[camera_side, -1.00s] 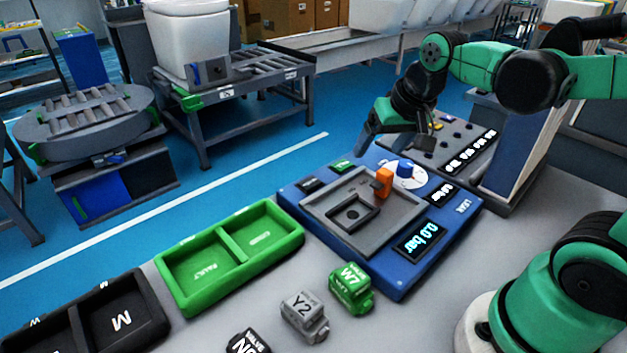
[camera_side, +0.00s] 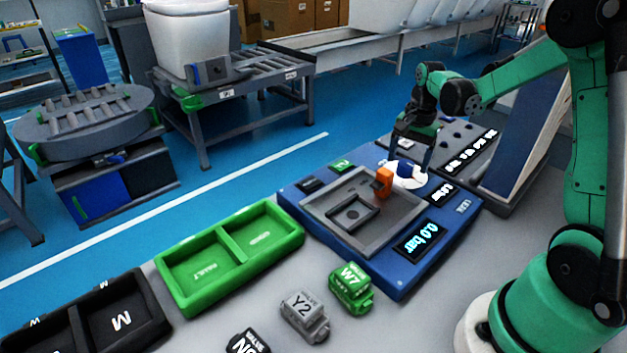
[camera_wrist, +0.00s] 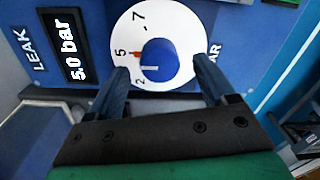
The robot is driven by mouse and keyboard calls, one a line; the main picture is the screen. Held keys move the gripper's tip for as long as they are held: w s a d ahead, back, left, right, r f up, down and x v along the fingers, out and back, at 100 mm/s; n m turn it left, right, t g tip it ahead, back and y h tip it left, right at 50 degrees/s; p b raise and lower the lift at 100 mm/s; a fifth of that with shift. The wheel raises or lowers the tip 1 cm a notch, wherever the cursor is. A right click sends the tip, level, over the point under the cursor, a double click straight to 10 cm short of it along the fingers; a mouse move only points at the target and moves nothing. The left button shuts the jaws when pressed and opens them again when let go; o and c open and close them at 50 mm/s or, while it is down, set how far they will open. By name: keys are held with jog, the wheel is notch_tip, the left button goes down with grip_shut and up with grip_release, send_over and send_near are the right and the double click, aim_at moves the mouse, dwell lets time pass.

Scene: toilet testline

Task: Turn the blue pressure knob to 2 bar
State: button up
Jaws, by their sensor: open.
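The blue pressure knob (camera_side: 405,170) sits on a round white dial (camera_side: 421,180) on the blue test panel. In the wrist view the knob (camera_wrist: 158,60) has a white line, and a small red mark beside it is near the 5. The dial (camera_wrist: 180,20) shows 2, 5 and 7. A small display (camera_wrist: 72,50) beside it reads 5.0 bar. My gripper (camera_side: 411,160) is open and points down over the knob.
An orange part (camera_side: 384,182) stands upright on the grey fixture (camera_side: 335,208), close left of the knob. A larger display (camera_side: 418,243) reads 0.0 bar. A green tray (camera_side: 298,222) lies left of the panel. Several labelled valve blocks (camera_side: 305,316) stand in front.

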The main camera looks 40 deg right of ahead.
jog(key=shift+f, duration=0.5)
grip_shut()
jog(key=shift+n, duration=0.3)
jog(key=n, duration=0.5)
jog(key=shift+w, duration=0.1)
jog(key=n, duration=0.6)
jog(key=shift+a, duration=0.1)
jog(key=shift+n, duration=0.3)
